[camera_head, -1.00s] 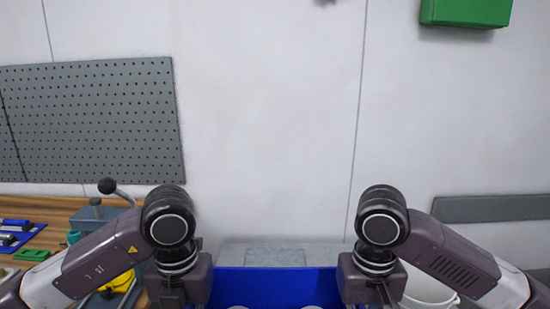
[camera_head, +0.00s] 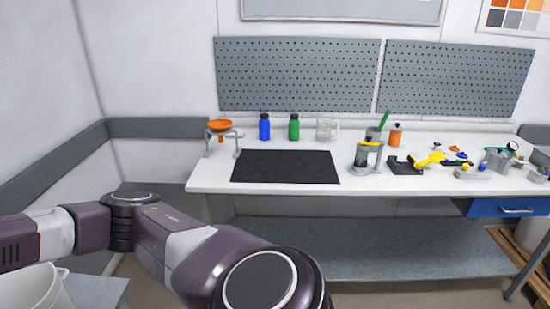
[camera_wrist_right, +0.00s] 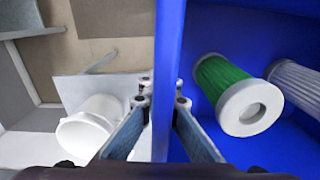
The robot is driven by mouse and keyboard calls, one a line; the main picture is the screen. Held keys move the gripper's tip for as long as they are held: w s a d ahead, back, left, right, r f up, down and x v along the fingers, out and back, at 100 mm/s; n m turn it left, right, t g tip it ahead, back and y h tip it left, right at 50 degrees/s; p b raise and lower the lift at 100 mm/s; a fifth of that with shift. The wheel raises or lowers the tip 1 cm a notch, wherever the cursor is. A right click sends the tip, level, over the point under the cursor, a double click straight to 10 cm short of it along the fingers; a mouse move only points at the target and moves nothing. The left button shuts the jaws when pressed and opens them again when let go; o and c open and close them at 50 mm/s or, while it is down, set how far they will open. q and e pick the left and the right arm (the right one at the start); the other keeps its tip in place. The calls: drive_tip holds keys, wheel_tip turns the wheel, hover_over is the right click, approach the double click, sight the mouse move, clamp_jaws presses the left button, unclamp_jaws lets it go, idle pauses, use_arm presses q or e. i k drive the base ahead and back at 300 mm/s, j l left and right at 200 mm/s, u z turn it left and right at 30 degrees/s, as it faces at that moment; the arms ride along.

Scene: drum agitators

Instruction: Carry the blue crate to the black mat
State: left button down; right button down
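The blue crate (camera_wrist_right: 269,157) fills the right side of the right wrist view. A green filter (camera_wrist_right: 222,79) with a white end cap and a white filter (camera_wrist_right: 300,86) lie in it. My right gripper (camera_wrist_right: 163,103) has one finger on each side of the crate's upright wall and is closed on it. The black mat (camera_head: 286,166) lies flat on the left part of the white workbench in the head view, with nothing on it. The crate and both grippers are out of the head view; one of my arms crosses its lower left.
A white bucket (camera_head: 38,290) is at lower left.

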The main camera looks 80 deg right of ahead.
sight(284, 164)
drive_tip(key=z, duration=2.2)
drive_tip(key=i+z, duration=0.2)
drive_tip(key=z, duration=0.15)
drive_tip(key=i+l+z, duration=0.1)
drive_tip(key=z, duration=0.2)
drive_tip(key=i+j, duration=0.1)
drive_tip(key=i, duration=0.95)
drive_tip(key=i+j, duration=0.1)
drive_tip(key=i, duration=0.9)
